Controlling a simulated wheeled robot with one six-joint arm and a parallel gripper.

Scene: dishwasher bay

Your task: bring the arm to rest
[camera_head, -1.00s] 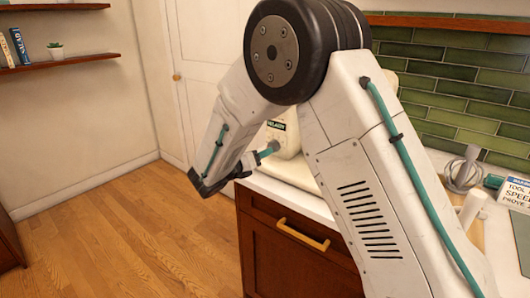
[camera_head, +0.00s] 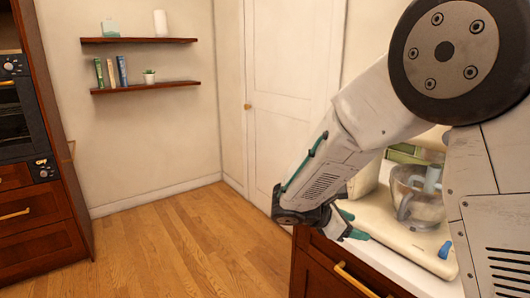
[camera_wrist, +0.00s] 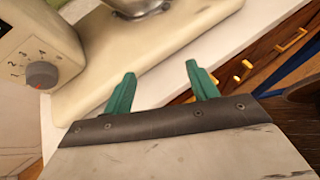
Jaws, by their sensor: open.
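My gripper shows in the wrist view (camera_wrist: 160,88) with its two green fingers apart and nothing between them. It is over the front edge of the white counter (camera_wrist: 176,77), beside the base of a cream stand mixer (camera_wrist: 100,75). In the head view my arm comes in from the right and bends down to the left. My gripper (camera_head: 350,226) hangs there near the counter's left front corner, partly hidden behind the wrist.
The cream mixer (camera_head: 385,222) with its bowl stands on the counter close to my arm. Brown drawers (camera_head: 320,260) with brass handles are below. A white door (camera_head: 290,90), wall shelves (camera_head: 145,86) and an oven cabinet (camera_head: 25,125) stand farther off. The wooden floor (camera_head: 180,245) is clear.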

